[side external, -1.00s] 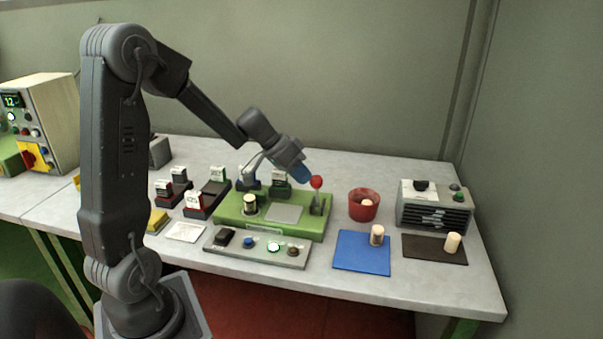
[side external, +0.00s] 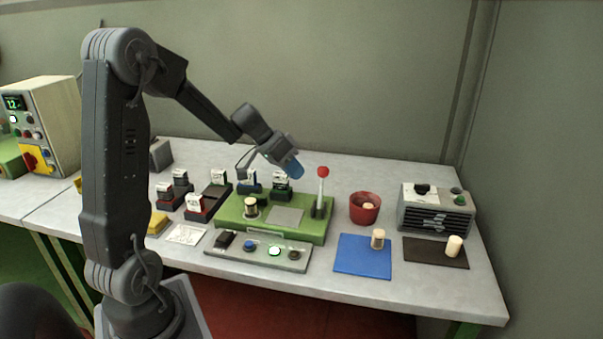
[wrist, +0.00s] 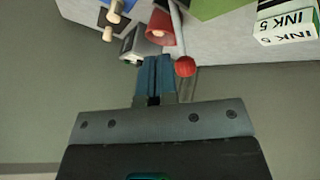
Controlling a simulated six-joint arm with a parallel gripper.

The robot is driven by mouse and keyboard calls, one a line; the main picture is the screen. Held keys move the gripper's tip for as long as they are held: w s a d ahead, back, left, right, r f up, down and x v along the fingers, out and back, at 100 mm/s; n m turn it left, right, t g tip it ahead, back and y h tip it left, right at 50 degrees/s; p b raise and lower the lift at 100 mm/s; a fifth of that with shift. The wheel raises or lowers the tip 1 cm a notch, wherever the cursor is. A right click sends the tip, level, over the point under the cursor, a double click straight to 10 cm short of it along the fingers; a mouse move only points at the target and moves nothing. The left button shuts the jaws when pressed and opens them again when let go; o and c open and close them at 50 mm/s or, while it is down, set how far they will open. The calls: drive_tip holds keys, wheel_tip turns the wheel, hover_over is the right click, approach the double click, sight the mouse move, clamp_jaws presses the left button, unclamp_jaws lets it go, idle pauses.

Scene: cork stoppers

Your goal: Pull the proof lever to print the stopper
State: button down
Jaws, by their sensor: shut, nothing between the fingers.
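The proof lever (side external: 321,190) has a red ball knob and a pale shaft. It stands nearly upright at the right end of the green press (side external: 285,232). A cork stopper (side external: 250,207) stands at the left of the press, beside a grey plate. My gripper (side external: 296,170) is shut and empty, with its blue fingers above the press, left of the knob and apart from it. In the wrist view the red knob (wrist: 185,66) shows just right of my shut fingertips (wrist: 153,62); whether they touch cannot be told from that view alone.
A red cup (side external: 364,209) stands right of the lever. Farther right are a blue mat (side external: 360,260) and a dark mat (side external: 430,252), each with a cork, and a grey box (side external: 437,212). Ink blocks (side external: 281,183) stand behind the press.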

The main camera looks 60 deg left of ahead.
drive_tip(key=a+v, duration=0.1)
drive_tip(key=v, duration=0.9)
drive_tip(key=shift+w+a, duration=0.3)
drive_tip(key=shift+a, duration=0.05)
drive_tip(key=s+d+r+g+y, duration=0.1)
drive_tip(key=s+d, duration=0.2)
drive_tip(key=d, duration=0.6)
drive_tip(key=s+d+r+g+y, duration=0.1)
drive_tip(key=s+d, duration=0.1)
drive_tip(key=d, duration=0.6)
drive_tip(key=s+d+f+t+y, duration=0.1)
drive_tip(key=s+d+y, duration=0.1)
drive_tip(key=s+d, duration=0.6)
drive_tip(key=shift+s+f, duration=0.4)
drive_tip(key=shift+s, duration=0.65)
